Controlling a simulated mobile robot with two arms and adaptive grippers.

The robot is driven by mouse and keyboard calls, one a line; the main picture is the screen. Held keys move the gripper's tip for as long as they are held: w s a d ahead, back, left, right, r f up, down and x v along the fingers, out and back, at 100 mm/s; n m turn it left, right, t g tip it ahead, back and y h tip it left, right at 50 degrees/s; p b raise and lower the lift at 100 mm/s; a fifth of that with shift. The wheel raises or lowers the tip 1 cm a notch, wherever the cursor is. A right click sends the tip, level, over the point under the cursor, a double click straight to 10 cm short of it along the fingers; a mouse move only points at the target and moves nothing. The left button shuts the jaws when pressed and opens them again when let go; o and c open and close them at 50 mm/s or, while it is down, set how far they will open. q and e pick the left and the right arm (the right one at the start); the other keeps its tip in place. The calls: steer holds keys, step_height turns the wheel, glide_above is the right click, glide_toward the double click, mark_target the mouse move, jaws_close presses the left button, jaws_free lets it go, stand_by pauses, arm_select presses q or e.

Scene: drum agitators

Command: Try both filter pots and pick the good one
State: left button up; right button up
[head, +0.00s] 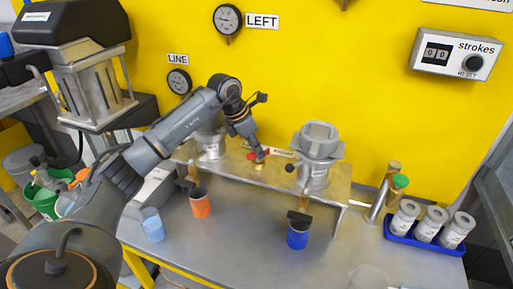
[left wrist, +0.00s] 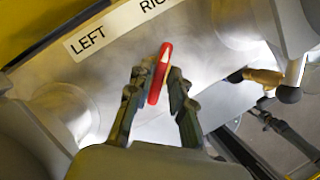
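Two grey filter pots stand on a raised metal bench: the right one (head: 314,177) shows fully, the left one (head: 211,146) is partly hidden by my left arm. Between them is a red lever handle (head: 257,156) beside a label strip. My left gripper (head: 254,148) is at this handle. My right gripper is not in view.
An orange cup (head: 200,204) and a blue cup (head: 297,238) stand below the bench spouts. A pale blue cup (head: 152,226) is at left. A blue tray (head: 393,235) holds three canisters at right. A strokes counter (head: 452,55) reads 00. Gauges (head: 228,19) hang on the yellow wall.

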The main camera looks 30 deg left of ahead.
arm_select(q)
jaws_close()
steer(key=shift+n, duration=0.3)
steer(key=n+y, duration=0.1)
steer(key=n, duration=0.2)
steer(key=shift+d+t, duration=0.15)
steer(key=shift+t, duration=0.15)
steer(key=n+y, duration=0.1)
steer(key=n, duration=0.2)
steer(key=n+y+b, duration=0.1)
steer(key=n, duration=0.1)
steer(key=shift+d+n+y, duration=0.15)
steer(key=shift+n+y, duration=0.15)
steer(key=shift+n, duration=0.1)
steer(key=n, duration=0.2)
steer(key=n+y+b, duration=0.1)
steer(key=n, duration=0.1)
steer(key=shift+w+d+n+g+y, duration=0.1)
steer(key=shift+n+g+y, duration=0.2)
steer(key=shift+g, duration=0.1)
steer(key=shift+n+g+y+b, duration=0.5)
steer(key=shift+n+b, duration=0.05)
steer(key=shift+n, duration=1.45)
